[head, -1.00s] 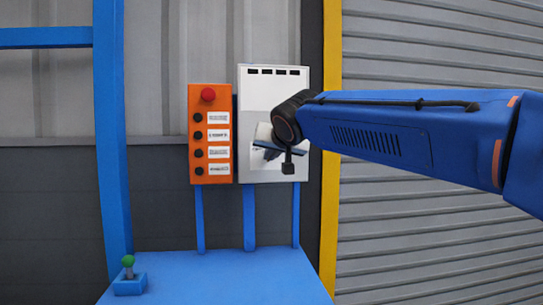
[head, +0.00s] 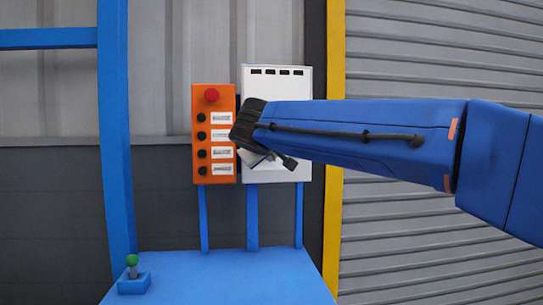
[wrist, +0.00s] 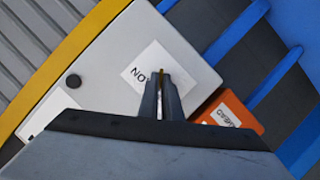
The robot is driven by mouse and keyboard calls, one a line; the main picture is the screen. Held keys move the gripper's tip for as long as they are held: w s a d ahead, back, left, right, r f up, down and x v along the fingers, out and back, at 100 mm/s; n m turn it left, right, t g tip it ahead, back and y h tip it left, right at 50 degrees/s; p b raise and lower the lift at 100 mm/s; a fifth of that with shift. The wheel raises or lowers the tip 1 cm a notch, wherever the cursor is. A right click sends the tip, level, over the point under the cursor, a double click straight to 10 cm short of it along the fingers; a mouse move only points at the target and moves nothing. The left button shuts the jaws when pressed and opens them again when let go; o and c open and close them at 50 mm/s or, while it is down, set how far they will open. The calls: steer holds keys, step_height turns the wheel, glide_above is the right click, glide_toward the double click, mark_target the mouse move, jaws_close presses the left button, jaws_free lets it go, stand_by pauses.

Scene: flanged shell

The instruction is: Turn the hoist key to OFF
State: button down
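The white panel box (head: 277,84) is mounted beside an orange button box (head: 213,95). My gripper is in front of the white box's left side in the head view, largely hidden by my own arm. In the wrist view, my gripper's two fingers (wrist: 161,80) are close together over a white label (wrist: 148,62) with dark letters, seen turned around and partly covered. The key's setting cannot be read.
The orange box, also in the wrist view (wrist: 232,110), is close beside the fingers. A dark round knob (wrist: 73,81) is on the white box. A blue table (head: 215,278) with a green-topped lever (head: 132,262) is below. A yellow post (head: 334,150) stands right.

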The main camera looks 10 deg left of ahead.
steer(key=shift+f+n+h, duration=0.15)
steer(key=shift+n+h, duration=0.15)
steer(key=shift+n, duration=0.1)
stand_by(0.4)
steer(key=c, duration=2)
jaws_free()
steer(key=shift+s, duration=0.1)
steer(key=v, duration=1.7)
steer(key=shift+s+a+f, duration=0.1)
steer(key=shift+s+f, duration=0.1)
